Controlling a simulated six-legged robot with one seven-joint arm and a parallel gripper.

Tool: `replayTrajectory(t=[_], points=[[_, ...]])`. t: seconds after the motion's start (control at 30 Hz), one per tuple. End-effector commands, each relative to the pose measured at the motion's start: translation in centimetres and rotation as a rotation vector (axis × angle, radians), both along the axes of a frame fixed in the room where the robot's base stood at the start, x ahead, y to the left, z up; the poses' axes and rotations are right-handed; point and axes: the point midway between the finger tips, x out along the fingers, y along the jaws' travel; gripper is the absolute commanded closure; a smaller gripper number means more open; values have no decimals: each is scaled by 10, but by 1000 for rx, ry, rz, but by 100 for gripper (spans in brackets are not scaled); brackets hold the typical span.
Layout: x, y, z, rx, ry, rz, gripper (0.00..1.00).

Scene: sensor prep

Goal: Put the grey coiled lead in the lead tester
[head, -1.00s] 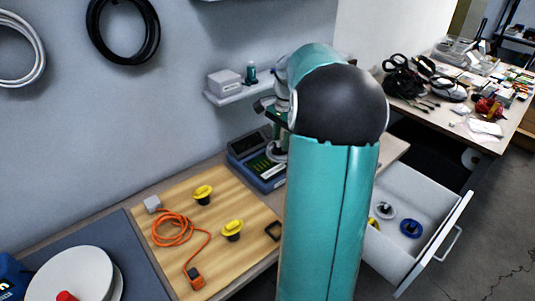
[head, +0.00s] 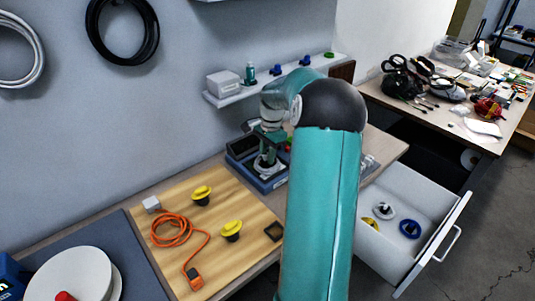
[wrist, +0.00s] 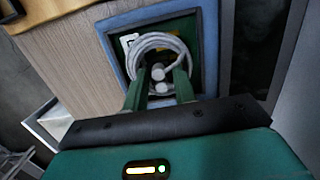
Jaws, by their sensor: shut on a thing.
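The grey coiled lead (wrist: 138,48) is a round coil with pale plug ends, seen in the wrist view. My gripper (wrist: 161,78) is shut on it, with the green fingers at the near side of the coil. The lead tester (wrist: 205,50) has a blue rim around a green recess, and the coil appears over that recess. In the head view the tester (head: 274,186) stands at the back of the bench, with my gripper (head: 265,158) above it. I cannot tell whether the coil touches the recess floor.
A wooden board (head: 215,252) holds an orange cable (head: 172,230) and two yellow knobs (head: 231,231). A wall shelf (head: 240,97) hangs above the tester. An open drawer (head: 440,222) with several small parts is at the right. A white plate (head: 75,270) lies at front left.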

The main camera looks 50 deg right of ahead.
Motion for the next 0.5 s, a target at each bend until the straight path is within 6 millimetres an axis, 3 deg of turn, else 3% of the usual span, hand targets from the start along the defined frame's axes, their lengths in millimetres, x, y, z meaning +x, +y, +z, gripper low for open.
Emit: replayTrajectory(t=[0.1,0.13,0.23,0.5], points=[[0,0,-3,0,1,-1,98],[-1,0,-3,0,1,-1,71],[-1,0,-3,0,1,-1,52],[-1,0,-3,0,0,-1,51]])
